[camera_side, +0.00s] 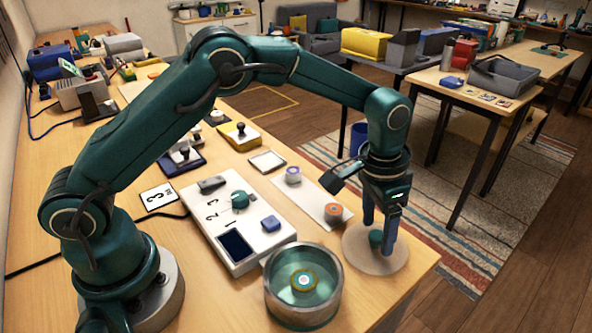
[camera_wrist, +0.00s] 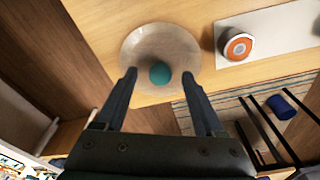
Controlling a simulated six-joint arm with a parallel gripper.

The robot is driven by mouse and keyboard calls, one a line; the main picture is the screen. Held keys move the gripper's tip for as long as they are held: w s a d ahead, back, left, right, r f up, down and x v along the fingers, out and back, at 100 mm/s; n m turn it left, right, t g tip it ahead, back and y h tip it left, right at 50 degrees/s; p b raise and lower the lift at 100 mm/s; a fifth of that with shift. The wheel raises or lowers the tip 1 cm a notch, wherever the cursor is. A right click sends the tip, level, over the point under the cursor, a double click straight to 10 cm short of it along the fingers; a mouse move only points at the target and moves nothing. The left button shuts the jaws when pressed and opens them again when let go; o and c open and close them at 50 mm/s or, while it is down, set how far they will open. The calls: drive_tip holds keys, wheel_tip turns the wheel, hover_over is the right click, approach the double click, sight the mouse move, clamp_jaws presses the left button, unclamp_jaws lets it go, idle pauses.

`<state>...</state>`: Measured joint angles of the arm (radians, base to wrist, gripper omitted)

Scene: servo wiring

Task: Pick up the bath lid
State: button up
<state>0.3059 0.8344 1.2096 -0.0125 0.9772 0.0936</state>
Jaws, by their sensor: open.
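The bath lid is a pale, translucent round disc (camera_side: 356,246) with a teal knob (camera_side: 376,238) in its middle. It lies flat on the wooden table near the front right corner. In the wrist view the lid (camera_wrist: 138,45) shows beyond the fingertips, its knob (camera_wrist: 160,73) between them. My gripper (camera_side: 378,246) is open, pointing down over the lid with a finger on either side of the knob. It also shows open in the wrist view (camera_wrist: 159,74). I cannot tell whether the fingers touch the lid. The round metal bath (camera_side: 270,291) stands open to the left, with a ringed disc inside.
A white strip (camera_side: 315,203) with an orange-topped spool (camera_side: 334,212) and a paler one lies behind the lid. A white numbered panel (camera_side: 207,231) with a dark screen lies left of it. The table edge is close on the right.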

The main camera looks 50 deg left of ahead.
drive_tip(key=shift+w+f, duration=0.1)
drive_tip(key=shift+f, duration=0.65)
clamp_jaws()
